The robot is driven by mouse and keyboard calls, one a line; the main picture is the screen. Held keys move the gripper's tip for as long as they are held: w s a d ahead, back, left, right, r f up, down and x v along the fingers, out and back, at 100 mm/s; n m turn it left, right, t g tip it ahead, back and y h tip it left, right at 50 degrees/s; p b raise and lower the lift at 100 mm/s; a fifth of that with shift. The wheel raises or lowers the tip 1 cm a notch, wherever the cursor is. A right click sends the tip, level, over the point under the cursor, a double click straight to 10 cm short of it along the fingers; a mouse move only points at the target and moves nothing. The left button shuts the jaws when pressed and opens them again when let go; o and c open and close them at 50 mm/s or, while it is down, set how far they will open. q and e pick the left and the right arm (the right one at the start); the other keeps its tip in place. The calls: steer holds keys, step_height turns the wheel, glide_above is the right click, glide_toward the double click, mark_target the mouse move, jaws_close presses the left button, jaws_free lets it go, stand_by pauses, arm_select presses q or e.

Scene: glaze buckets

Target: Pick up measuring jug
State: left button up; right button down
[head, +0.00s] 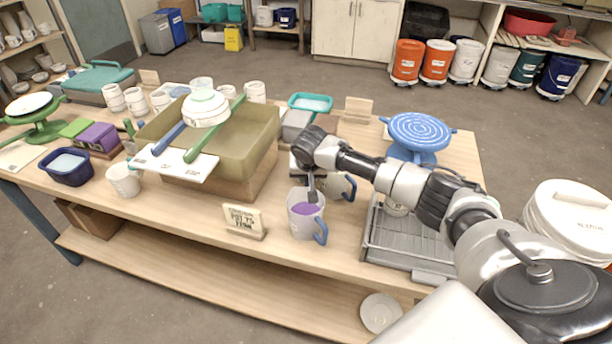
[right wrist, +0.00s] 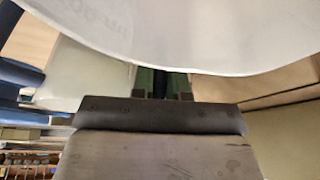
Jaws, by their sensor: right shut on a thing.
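A white measuring jug (head: 304,225) with a blue handle and purple liquid inside is near the front edge of the wooden table. My right gripper (head: 312,196) comes down from above and is shut on the jug's rim. In the right wrist view the pale jug wall (right wrist: 200,35) fills the top, close against the dark finger (right wrist: 160,115). I cannot tell whether the jug's base touches the table. A second container with a dark blue handle (head: 349,187) stands just behind, partly hidden by my arm. My left gripper is out of view.
A small sign (head: 243,220) stands left of the jug. A grey wire rack (head: 400,245) is to the right. A blue turntable (head: 418,132) stands at back right.

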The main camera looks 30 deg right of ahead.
steer(key=shift+r+b, duration=0.4)
steer(key=shift+r, duration=4.35)
